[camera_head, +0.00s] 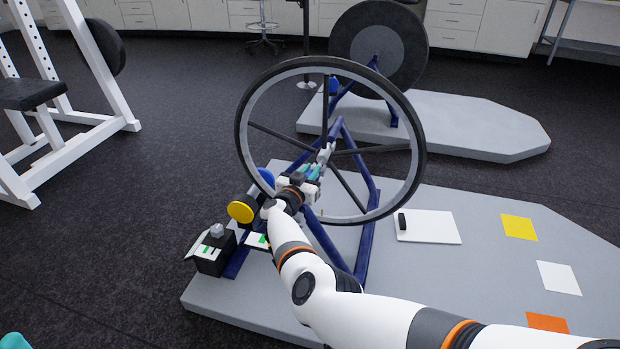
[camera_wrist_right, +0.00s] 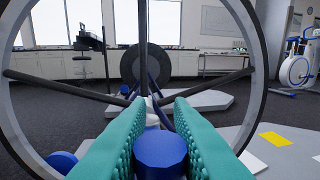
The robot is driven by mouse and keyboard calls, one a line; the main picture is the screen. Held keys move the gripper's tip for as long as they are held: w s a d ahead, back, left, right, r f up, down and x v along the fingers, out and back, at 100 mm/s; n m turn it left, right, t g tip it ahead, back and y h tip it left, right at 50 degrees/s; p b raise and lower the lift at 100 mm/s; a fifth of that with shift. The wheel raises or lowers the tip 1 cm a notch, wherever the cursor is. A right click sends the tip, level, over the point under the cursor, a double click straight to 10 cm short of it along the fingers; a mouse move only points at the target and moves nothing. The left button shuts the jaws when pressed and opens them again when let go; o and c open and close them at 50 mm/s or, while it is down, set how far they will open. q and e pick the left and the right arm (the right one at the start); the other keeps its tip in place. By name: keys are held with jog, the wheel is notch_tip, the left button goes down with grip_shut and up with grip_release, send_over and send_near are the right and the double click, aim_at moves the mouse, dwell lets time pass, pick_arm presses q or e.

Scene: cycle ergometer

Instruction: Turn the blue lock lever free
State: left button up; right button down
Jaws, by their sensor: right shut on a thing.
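The blue lock lever shows in the right wrist view as a round blue end (camera_wrist_right: 160,152) between the teal fingers. My right gripper (camera_head: 314,171) is at the hub region of the large spoked wheel (camera_head: 418,150). Its fingers (camera_wrist_right: 155,130) are closed on the blue piece from both sides. In the head view the gripper and wrist hide most of the lever, so I cannot tell its angle. A teal piece of my left gripper (camera_head: 15,341) shows at the bottom left corner; its fingers are mostly out of frame.
A blue disc (camera_head: 265,178) and a yellow disc (camera_head: 241,209) sit left of my right wrist. A black box (camera_head: 214,252) stands at the frame's foot on the grey platform (camera_head: 460,270). Coloured squares and a white plate (camera_head: 430,228) lie right. A second wheel machine stands behind.

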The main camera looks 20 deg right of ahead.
jog(key=shift+w+r+m+g+h+b, duration=0.1)
jog(key=shift+m+g+h+b, duration=0.3)
jog(key=shift+g+b, duration=0.1)
jog(key=shift+r, duration=0.1)
jog(key=c, duration=1.5)
grip_release()
jog(key=shift+o, duration=1)
